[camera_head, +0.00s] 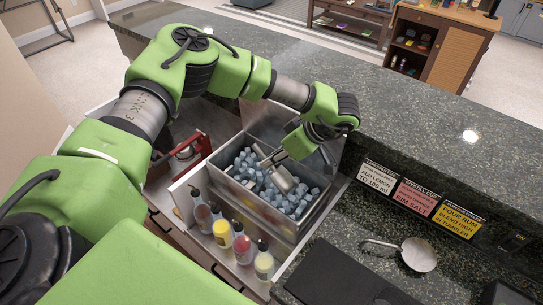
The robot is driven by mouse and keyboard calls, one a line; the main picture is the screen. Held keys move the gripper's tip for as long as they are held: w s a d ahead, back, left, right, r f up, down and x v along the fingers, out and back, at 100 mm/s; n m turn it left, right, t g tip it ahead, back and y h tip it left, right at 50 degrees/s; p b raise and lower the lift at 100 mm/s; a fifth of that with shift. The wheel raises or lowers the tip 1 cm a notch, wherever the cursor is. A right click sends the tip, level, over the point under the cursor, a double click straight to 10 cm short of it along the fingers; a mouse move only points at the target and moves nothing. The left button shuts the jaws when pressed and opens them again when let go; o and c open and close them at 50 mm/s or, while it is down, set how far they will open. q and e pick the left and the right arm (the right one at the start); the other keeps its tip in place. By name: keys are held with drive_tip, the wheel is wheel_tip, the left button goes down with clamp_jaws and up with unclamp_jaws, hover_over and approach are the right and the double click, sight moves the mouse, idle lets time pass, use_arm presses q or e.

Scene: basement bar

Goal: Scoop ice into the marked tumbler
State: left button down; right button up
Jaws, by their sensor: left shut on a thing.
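My left gripper (270,158) reaches over the steel ice bin (323,208) and points down into it. It is shut on a metal scoop (284,180), whose rounded body lies low among the ice. Blue-grey ice cubes (252,178) fill much of the bin. The gripper and wrist hide part of the bin's far side. I cannot tell whether the scoop has ice in it. I see no marked tumbler. My right gripper is not in view.
Several bottles (241,245) stand in a rail along the bin's near side. A round metal utensil (418,254) and a dark mat (345,277) lie on the stone counter to the right. Label cards (417,197) stand against the raised bar ledge (440,120).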

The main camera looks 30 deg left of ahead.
sight(276, 175)
use_arm(q)
wheel_tip(276, 175, down, 8)
drive_tip(key=b, duration=0.5)
drive_tip(key=shift+r, duration=0.2)
drive_tip(key=shift+f+b, duration=0.55)
drive_tip(key=shift+f, duration=0.35)
wheel_tip(276, 175, up, 9)
drive_tip(key=h+p, duration=0.4)
drive_tip(key=p, duration=0.3)
drive_tip(key=shift+f+g, duration=0.2)
drive_tip(key=shift+g, duration=0.1)
drive_tip(key=shift+r+h+p, duration=0.5)
drive_tip(key=shift+r+h, duration=0.2)
drive_tip(key=shift+r, duration=0.05)
drive_tip(key=shift+m, duration=0.3)
